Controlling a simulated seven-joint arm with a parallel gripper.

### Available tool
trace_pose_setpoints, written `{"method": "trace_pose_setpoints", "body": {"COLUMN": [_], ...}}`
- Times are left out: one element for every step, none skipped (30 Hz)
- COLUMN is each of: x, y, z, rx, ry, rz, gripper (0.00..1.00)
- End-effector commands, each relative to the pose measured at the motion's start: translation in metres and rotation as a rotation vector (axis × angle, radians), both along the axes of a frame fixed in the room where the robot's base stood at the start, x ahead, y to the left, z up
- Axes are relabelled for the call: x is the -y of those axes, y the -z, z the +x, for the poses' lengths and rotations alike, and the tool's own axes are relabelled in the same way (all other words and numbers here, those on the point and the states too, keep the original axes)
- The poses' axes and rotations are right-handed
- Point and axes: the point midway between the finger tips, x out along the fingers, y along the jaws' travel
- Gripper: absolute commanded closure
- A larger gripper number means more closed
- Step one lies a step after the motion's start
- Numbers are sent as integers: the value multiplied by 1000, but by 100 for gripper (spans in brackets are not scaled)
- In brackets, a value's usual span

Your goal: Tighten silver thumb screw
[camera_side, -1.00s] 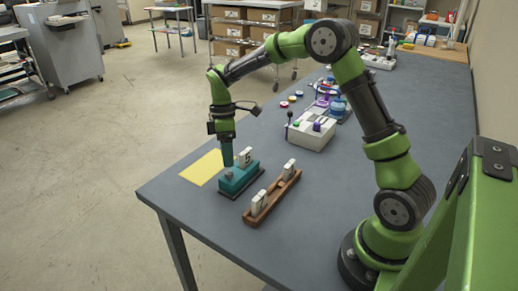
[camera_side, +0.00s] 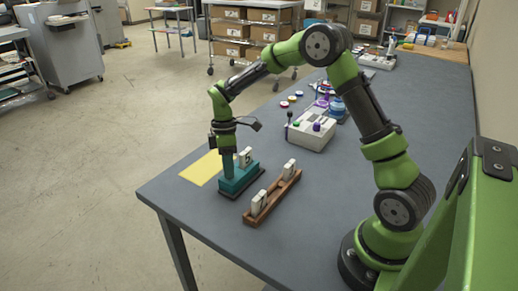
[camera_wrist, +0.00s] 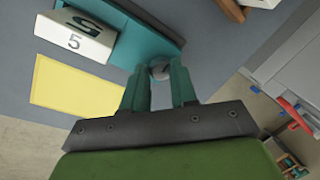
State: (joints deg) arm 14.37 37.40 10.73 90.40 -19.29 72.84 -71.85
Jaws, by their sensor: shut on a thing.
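The silver thumb screw (camera_wrist: 160,70) shows as a round grey knob at the end of the teal fixture (camera_wrist: 152,45) in the wrist view. My gripper (camera_wrist: 159,78) has its two teal fingers on either side of the knob and is shut on it. In the side view my gripper (camera_side: 228,177) points straight down at the near left end of the fixture (camera_side: 242,177), and the screw is hidden there. A white block marked 5 (camera_wrist: 75,37) stands in the fixture; it also shows in the side view (camera_side: 245,157).
A yellow sheet (camera_side: 203,169) lies left of the fixture. A wooden rack (camera_side: 272,197) with white blocks (camera_side: 258,202) stands to its right. Behind are a grey-white control box (camera_side: 311,132) with a lever and several coloured discs (camera_side: 291,98). The table's front edge is close.

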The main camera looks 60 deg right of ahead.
Motion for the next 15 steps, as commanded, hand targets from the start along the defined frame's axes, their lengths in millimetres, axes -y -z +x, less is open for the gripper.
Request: {"method": "trace_pose_setpoints", "body": {"x": [0, 0, 0, 0, 0, 0, 0, 0, 0, 1, 1, 1, 1, 1, 1], "y": [0, 0, 0, 0, 0, 0, -1, -1, -1, -1, -1, -1, -1, -1, -1], "z": [0, 0, 0, 0, 0, 0, 0, 0, 0, 0, 0, 0, 0, -1, -1], "rx": [1, 1, 1, 1, 1, 1, 1, 1, 1, 1, 2, 2, 2, 2, 2], "ry": [0, 1, 2, 4, 7, 13, 20, 27, 39, 51, 62, 83, 100, 120, 147], "rz": [-1, -1, 0, -1, 0, 0, 0, 0, -1, 0, -1, -1, -1, -1, -1], "gripper": [100, 100, 100, 100, 100, 100, 100, 100, 100, 100, 100, 100, 100, 100, 100]}}
